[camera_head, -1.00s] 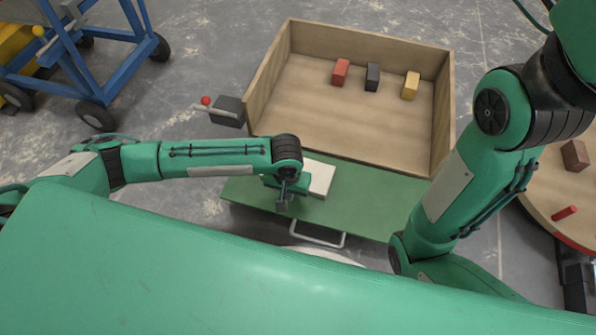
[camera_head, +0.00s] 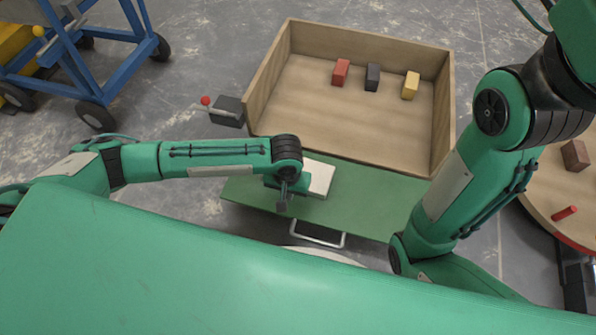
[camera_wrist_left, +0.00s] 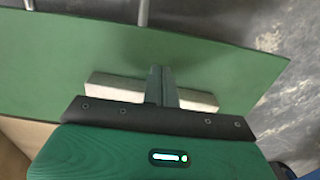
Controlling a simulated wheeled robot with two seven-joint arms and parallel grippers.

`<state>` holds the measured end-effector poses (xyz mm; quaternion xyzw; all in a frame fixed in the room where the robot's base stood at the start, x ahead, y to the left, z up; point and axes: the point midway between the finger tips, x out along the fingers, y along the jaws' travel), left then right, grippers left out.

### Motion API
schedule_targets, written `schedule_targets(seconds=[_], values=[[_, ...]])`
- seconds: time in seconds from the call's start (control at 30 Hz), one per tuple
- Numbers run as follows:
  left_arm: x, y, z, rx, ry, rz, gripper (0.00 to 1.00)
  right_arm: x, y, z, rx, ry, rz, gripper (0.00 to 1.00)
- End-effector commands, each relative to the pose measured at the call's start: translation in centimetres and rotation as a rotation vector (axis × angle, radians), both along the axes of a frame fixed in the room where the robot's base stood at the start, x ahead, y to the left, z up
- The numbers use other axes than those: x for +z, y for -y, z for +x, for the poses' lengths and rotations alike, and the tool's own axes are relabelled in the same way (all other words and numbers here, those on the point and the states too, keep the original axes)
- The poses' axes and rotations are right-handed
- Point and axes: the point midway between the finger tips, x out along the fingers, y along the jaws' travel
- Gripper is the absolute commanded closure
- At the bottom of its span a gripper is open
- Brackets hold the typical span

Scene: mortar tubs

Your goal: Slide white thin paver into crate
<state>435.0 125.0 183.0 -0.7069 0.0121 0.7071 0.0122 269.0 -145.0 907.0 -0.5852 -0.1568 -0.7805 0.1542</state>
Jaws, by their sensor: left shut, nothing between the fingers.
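The white thin paver (camera_head: 321,177) lies on the green board (camera_head: 375,207), near the open front side of the wooden crate (camera_head: 268,78). My left gripper (camera_head: 281,204) is over the board at the paver's near left side, and its wrist hides part of the paver. In the left wrist view the gripper's fingers (camera_wrist_left: 160,86) are shut together with nothing between them. The paver (camera_wrist_left: 198,98) shows on both sides of the fingers, close to them; I cannot tell whether they touch it. My right gripper is out of view.
A red block (camera_head: 341,72), a black block (camera_head: 372,77) and a yellow block (camera_head: 410,86) stand towards the back of the crate. A dark box with a red-knobbed lever (camera_head: 227,111) is left of the crate. The crate floor near its front is clear.

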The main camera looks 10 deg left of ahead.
Motion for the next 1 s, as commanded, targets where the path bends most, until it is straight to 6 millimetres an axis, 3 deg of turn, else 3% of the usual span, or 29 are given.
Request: schedule_targets(seconds=[1.0], values=[[-1.0, 0.02, -0.01, 0.0, 0.0, -0.001, 1.0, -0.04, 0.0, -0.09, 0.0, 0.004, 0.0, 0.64]])
